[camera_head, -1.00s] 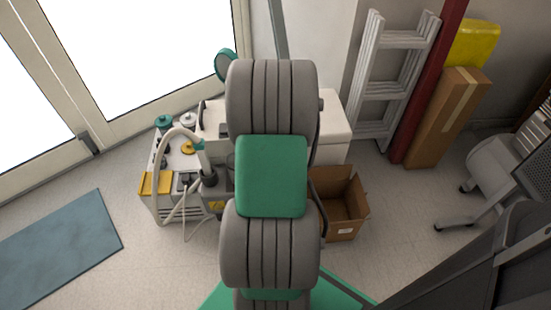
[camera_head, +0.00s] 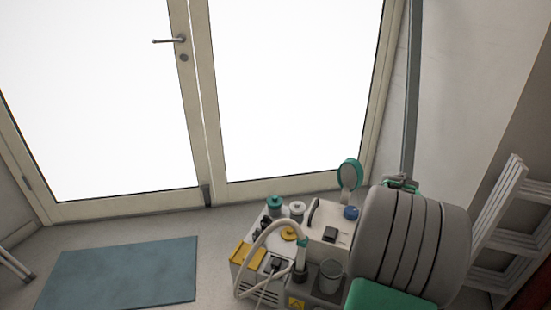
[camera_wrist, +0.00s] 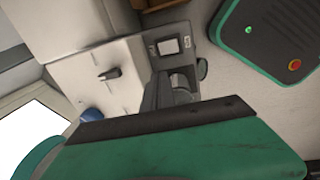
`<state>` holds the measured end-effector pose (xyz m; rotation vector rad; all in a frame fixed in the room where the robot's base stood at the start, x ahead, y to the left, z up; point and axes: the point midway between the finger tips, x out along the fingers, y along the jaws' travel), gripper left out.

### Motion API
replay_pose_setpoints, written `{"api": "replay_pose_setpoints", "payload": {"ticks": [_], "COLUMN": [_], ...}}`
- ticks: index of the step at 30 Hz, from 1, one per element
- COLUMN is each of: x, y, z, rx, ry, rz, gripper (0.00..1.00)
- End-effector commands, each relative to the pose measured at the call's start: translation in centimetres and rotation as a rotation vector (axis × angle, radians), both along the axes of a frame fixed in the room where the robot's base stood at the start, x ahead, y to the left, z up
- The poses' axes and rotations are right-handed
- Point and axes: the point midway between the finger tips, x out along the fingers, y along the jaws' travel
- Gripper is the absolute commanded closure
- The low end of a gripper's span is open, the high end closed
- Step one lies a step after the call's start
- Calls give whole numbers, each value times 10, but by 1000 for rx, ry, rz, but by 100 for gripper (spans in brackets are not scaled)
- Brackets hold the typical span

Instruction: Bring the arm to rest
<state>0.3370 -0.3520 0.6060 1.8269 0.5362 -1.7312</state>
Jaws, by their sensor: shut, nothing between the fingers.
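My arm shows in the head view as a thick grey ribbed link (camera_head: 410,240) with a green joint below it, at the lower right. It covers part of the machine bench behind it. In the wrist view, the green housing of my gripper fills the bottom, with a dark bar along its edge. The dark fingers of my gripper (camera_wrist: 165,92) show beyond that bar, together and with nothing between them. Past them is a white unit (camera_wrist: 85,50) with a black knob and a blue cap (camera_wrist: 92,115). In the head view the fingers are not clearly seen.
A compressor unit (camera_head: 258,285) with a pale hose stands left of my arm. A round green-rimmed piece (camera_head: 349,174) rises behind it. A white ladder (camera_head: 500,225) leans at the right. Glazed doors (camera_head: 290,90) are behind; a blue mat (camera_head: 120,273) lies on open floor at the left.

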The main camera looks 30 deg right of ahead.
Motion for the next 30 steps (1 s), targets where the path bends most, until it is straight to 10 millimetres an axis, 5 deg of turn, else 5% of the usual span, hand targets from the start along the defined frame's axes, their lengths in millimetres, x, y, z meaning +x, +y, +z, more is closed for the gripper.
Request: {"api": "replay_pose_setpoints", "payload": {"ticks": [1,8,15,21,30], "x": [13,58,39,11,9], "y": [17,150,297,351,355], "z": [40,191,330,363,362], "rx": [-6,27,137,208,216], "ry": [-15,-104,-197,-216,-217], "rz": [-15,-229,-501,-641,-656], "gripper": [100,100,100,100,100]}}
